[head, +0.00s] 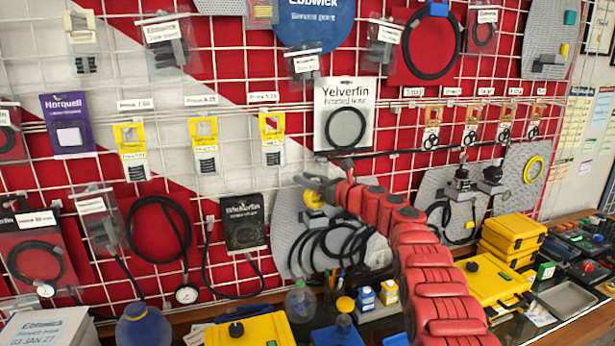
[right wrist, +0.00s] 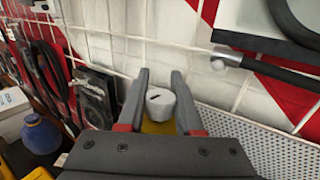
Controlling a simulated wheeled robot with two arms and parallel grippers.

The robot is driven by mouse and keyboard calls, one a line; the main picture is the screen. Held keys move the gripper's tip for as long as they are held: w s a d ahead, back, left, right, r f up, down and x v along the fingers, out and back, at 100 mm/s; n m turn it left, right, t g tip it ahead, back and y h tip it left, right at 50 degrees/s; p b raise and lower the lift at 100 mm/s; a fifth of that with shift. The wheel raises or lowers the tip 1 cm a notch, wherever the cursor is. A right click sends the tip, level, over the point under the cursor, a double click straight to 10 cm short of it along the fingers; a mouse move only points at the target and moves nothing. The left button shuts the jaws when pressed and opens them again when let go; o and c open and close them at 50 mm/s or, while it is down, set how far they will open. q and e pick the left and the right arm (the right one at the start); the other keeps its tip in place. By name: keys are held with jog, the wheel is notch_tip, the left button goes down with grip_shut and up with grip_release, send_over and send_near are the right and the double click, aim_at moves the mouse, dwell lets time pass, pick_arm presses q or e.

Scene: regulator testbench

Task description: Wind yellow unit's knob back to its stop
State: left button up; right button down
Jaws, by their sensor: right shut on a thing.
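The yellow unit (head: 313,198) is mounted on a grey perforated panel on the wall grid, at the middle of the head view. My right arm reaches up to it, and my right gripper (head: 327,187) is at the unit, partly hiding it. In the right wrist view, a light grey knob (right wrist: 161,103) with a dark mark on its face sits between the two fingers of my right gripper (right wrist: 160,78). The fingers are shut on the knob's sides. A little of the yellow body (right wrist: 158,127) shows below the knob. My left gripper is in neither view.
Black hoses (head: 330,245) hang on the panel below the unit. A Yelverfin packet (head: 346,93) hangs just above it. Yellow cases (head: 490,280), bottles (head: 300,300) and a blue jar (head: 145,327) stand on the bench below.

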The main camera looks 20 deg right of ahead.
jog(key=shift+s+f+p, duration=0.1)
jog(key=shift+f+p, duration=0.3)
jog(key=shift+f, duration=0.2)
jog(key=c, duration=0.6)
grip_release()
jog(key=shift+o, duration=0.2)
jog(key=shift+s+d+f+b, duration=0.1)
jog(key=shift+f+b, duration=0.05)
jog(key=shift+b, duration=0.2)
jog(key=b+v, duration=0.1)
jog(key=b, duration=0.2)
jog(key=b+v, duration=0.2)
jog(key=b, duration=0.2)
jog(key=shift+d+f, duration=0.15)
jog(key=shift+f, duration=0.15)
jog(key=b+v, duration=0.6)
jog(key=v, duration=0.8)
jog(key=shift+r, duration=0.6)
